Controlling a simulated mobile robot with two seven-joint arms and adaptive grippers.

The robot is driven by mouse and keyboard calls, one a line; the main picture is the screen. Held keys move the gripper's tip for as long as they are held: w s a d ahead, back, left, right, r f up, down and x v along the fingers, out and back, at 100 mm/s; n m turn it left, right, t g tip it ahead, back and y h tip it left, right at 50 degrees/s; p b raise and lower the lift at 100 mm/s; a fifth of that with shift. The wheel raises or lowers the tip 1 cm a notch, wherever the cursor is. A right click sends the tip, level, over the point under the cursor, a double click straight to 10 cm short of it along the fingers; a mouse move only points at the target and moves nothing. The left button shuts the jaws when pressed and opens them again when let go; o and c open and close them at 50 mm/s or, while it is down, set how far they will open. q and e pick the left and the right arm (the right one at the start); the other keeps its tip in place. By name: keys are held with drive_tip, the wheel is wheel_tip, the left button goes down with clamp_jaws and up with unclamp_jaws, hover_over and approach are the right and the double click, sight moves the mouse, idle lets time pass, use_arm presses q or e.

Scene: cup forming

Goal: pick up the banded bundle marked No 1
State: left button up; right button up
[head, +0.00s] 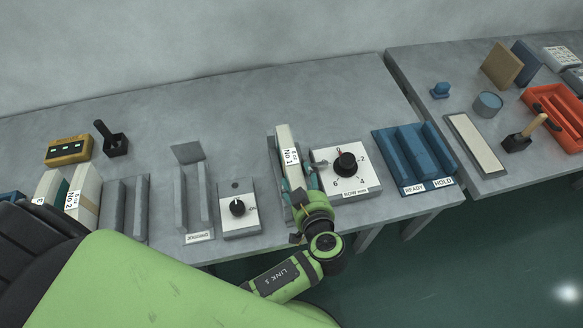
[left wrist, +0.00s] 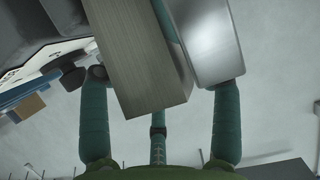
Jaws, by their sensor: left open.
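The bundle marked No 1 (head: 287,140) is a pale upright block with a white label, standing in a narrow grey holder (head: 271,150) near the middle of the bench. My left gripper (head: 300,180) is at its near end, with its fingers spread to either side. In the left wrist view, a grey-brown block (left wrist: 150,75), seemingly the bundle, lies between the fingers of my open gripper (left wrist: 162,85). A shiny metal wall (left wrist: 206,40) lies close beside it, by the right finger. I cannot tell whether either finger touches the block. My right gripper is not in view.
A white dial panel (head: 345,170) stands just right of the gripper, with a blue READY/HOLD rack (head: 418,155) beyond. A smaller dial box (head: 238,210) is to the left. The No 2 bundle (head: 80,197) is at far left. The bench behind is clear.

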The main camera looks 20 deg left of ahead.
use_arm(q)
drive_tip(key=shift+x, duration=0.85)
drive_tip(key=shift+f, duration=0.1)
drive_tip(key=c, duration=0.3)
clamp_jaws()
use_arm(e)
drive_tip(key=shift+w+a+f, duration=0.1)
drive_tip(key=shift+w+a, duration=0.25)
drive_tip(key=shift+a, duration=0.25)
